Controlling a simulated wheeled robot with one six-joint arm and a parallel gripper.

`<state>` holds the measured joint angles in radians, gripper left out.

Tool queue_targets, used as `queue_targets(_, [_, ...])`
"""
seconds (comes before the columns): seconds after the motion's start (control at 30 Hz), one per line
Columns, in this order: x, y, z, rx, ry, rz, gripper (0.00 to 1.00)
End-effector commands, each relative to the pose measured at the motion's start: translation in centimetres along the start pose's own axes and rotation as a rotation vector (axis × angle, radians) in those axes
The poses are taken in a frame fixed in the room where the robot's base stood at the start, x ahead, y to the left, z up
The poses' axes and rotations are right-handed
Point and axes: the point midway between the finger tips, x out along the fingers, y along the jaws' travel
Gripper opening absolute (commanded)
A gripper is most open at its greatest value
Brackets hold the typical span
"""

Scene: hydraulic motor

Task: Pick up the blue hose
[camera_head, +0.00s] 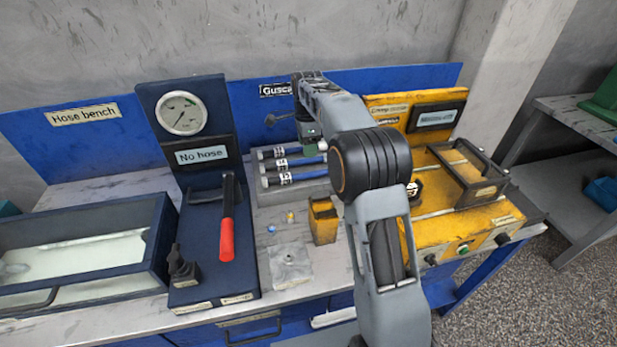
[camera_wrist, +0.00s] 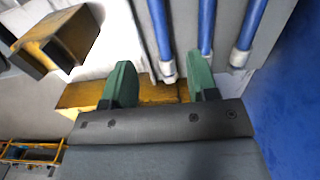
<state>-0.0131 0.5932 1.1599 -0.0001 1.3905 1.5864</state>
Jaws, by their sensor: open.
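Several hoses with black-and-white labelled ends lie side by side in a grey rack (camera_head: 262,194) at the back of the bench. A blue hose (camera_head: 312,175) is at the front of the rack, partly hidden by my arm. In the wrist view, three blue hoses with silver ends show: a left one (camera_wrist: 160,30), a middle one (camera_wrist: 207,25) and a right one (camera_wrist: 250,25). My gripper (camera_wrist: 161,66) is open, with its green fingers apart. The left hose's end appears between the fingertips in the picture; contact cannot be told. I cannot tell which hose the task means.
A yellow box (camera_head: 323,222) stands in front of the rack; small pieces lie left of it. The navy "No hose" gauge stand (camera_head: 190,110) with a red-handled lever (camera_head: 227,225) is at left. A yellow machine (camera_head: 440,205) stands at right.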

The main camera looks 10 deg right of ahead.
Motion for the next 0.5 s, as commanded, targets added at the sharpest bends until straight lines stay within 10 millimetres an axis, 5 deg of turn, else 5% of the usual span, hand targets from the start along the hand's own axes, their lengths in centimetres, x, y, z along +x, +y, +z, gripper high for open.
queue_targets(0.2, [3.8,0.0,-0.1,0.000,0.000,0.001,0.54])
queue_targets(0.5, [5.8,0.0,-0.1,-0.001,0.000,-0.001,0.54])
